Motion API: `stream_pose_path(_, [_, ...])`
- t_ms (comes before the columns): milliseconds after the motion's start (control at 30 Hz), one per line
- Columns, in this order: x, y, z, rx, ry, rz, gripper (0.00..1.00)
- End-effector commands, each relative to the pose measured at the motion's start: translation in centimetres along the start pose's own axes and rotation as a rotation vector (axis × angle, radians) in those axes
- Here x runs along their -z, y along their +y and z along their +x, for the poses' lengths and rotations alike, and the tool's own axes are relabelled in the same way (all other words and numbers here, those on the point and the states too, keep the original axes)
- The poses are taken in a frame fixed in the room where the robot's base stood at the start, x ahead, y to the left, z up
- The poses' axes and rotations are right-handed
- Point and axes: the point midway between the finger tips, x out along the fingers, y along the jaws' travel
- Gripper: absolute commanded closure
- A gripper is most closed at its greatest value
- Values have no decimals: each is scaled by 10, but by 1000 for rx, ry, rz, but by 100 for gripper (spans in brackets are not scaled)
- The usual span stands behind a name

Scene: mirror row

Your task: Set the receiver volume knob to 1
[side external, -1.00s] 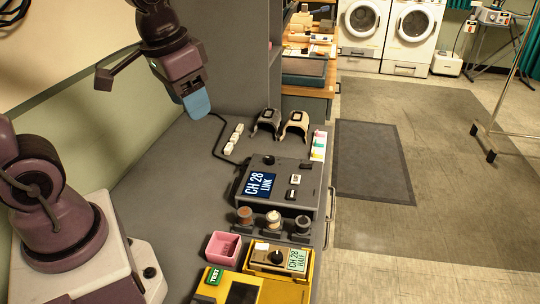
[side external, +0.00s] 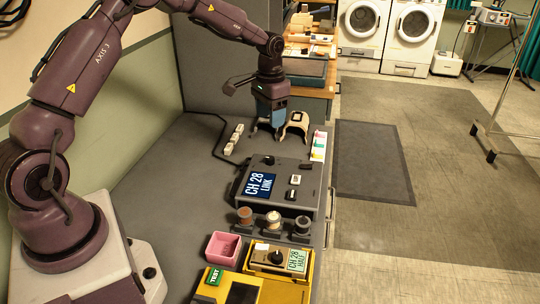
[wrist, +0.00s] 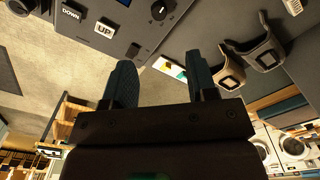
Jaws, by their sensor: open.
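A grey console (side external: 281,203) on the bench has a screen reading CH 28 LINK. Its round black knob (side external: 268,160) sits near its back edge; a black knob with a white pointer mark (wrist: 158,10) shows at the top of the wrist view. I cannot tell which unit is the receiver. My gripper (side external: 270,122) is open and empty, behind the console with fingers pointing down. In the wrist view its two blue fingers (wrist: 161,75) are apart, touching no knob.
Two beige curved pieces (side external: 296,125) stand behind the console; my gripper partly hides one. White blocks (side external: 233,138) and a dark cable lie to the left. Several small jars (side external: 273,222), a pink box (side external: 223,247) and a yellow case (side external: 292,291) are in front.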

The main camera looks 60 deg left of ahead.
Motion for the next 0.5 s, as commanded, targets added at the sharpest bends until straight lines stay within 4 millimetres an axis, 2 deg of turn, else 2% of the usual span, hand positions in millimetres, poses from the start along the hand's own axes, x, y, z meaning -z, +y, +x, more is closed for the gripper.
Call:
stream_pose_path(167, [-2,1,28,-5,-8,1,48])
stream_pose_path(500, [-2,1,97,-3,-7,1,48])
